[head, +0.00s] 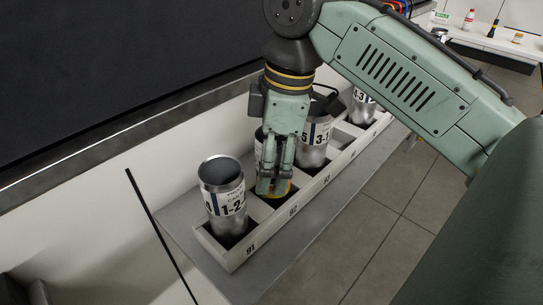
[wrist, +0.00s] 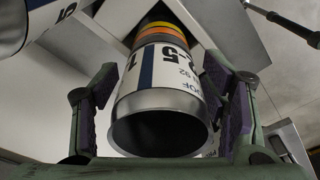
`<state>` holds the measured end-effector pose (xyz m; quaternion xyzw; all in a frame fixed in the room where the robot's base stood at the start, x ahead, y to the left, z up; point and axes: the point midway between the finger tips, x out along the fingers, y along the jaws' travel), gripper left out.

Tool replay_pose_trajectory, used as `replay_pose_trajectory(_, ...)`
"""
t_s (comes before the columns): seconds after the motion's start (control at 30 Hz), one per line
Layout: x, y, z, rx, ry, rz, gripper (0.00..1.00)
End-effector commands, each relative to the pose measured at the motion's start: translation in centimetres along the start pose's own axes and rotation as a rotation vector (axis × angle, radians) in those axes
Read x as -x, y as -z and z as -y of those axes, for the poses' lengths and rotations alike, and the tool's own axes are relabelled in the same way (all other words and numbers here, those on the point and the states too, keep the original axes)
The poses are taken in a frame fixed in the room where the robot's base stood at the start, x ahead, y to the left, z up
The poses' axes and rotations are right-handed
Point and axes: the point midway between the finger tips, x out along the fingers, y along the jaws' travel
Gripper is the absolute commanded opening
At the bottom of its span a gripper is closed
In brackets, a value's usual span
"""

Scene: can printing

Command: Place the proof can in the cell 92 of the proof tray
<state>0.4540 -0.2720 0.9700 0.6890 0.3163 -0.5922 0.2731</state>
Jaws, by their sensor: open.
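The fingers are open, with a gap at each side. In the head view my gripper (head: 275,180) is over cell 92 of the proof tray (head: 268,237) and hides most of the can. The can's coloured bands (head: 283,188) show low at the cell; its base is hidden.
A can marked "1-2" (head: 224,200) stands in cell 91, left of my gripper. A can marked "3-" (head: 314,140) stands close on the right, and another can (head: 362,108) stands farther along the tray. A white wall is behind the tray.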

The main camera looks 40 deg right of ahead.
Motion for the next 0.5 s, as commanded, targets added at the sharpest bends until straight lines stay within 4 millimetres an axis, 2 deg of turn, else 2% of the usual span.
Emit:
replay_pose_trajectory(0.1,0.6,0.0,0.0,-0.003,-0.001,0.001,0.67)
replay_pose_trajectory(0.5,7.3,0.3,0.0,0.002,0.0,-0.004,0.67)
